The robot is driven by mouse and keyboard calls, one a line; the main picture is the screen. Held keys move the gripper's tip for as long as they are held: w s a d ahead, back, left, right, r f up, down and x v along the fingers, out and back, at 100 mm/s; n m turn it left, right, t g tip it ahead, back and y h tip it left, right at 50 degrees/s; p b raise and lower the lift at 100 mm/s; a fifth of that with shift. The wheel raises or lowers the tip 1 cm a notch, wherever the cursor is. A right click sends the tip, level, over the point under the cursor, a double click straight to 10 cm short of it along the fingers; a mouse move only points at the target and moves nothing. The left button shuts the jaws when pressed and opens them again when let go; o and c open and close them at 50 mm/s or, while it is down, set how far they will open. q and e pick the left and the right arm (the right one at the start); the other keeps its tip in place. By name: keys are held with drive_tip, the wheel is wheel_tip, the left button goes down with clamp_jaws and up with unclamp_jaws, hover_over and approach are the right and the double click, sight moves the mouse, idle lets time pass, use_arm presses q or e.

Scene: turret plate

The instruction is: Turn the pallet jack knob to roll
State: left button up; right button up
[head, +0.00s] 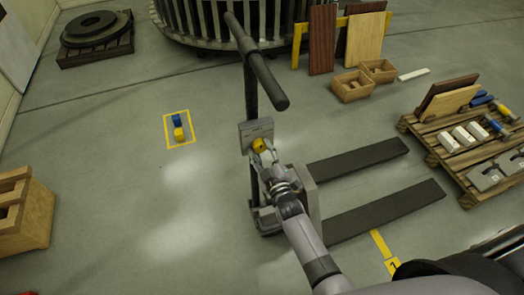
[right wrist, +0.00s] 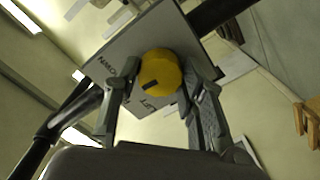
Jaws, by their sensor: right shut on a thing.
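The pallet jack has a dark upright handle (head: 263,70) with a crossbar at its top and two dark forks (head: 385,210) reaching right. A grey plate (head: 249,130) on its mast carries the round yellow knob (head: 258,144). In the right wrist view the knob (right wrist: 163,66) has a dark pointer mark on its lower left. Lettering shows on the plate (right wrist: 118,52), too blurred to read fully. My right gripper (head: 264,149) is shut on the knob, one finger on each side of it in the right wrist view (right wrist: 162,80). My left gripper is not in view.
A blue and yellow object (head: 178,127) stands in a yellow floor square at left. A wooden pallet (head: 463,165) with tools is at right. Wooden boxes (head: 352,92) stand behind the forks. A wooden crate (head: 36,222) is at far left. Open floor lies left of the jack.

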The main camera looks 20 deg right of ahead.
drive_tip(key=shift+n, duration=0.5)
drive_tip(key=o, duration=1.2)
drive_tip(key=shift+c, duration=0.2)
drive_tip(key=s, duration=1.2)
drive_tip(key=shift+d, duration=0.25)
